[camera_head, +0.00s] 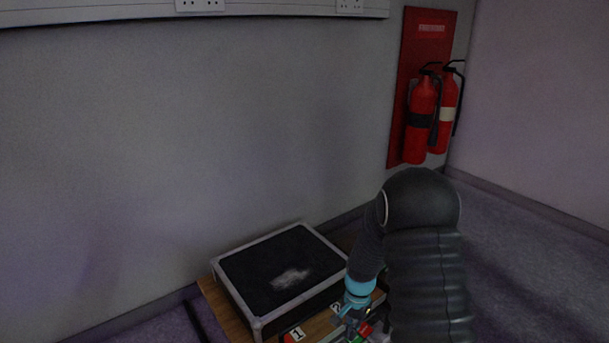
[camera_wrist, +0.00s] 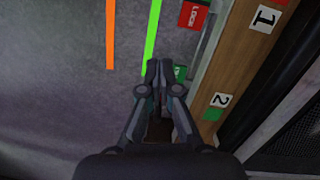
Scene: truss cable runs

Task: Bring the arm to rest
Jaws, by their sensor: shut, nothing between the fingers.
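My gripper (camera_wrist: 166,68) is shut and empty in the wrist view, its two fingers meeting at the tips. It points down beside the edge of a wooden bench (camera_wrist: 232,62) with number labels 1 (camera_wrist: 265,18) and 2 (camera_wrist: 220,100). In the head view my gripper (camera_head: 352,312) is small and partly hidden, low beside the bench front. My dark arm comes up at the lower right and bends down towards the bench.
A black case with a silver rim (camera_head: 230,294) lies on the bench against the wall. A red tag (camera_wrist: 193,15) is at the bench edge. Orange (camera_wrist: 110,35) and green (camera_wrist: 151,35) strips run nearby. Fire extinguishers (camera_head: 421,118) hang on a red board (camera_head: 428,45).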

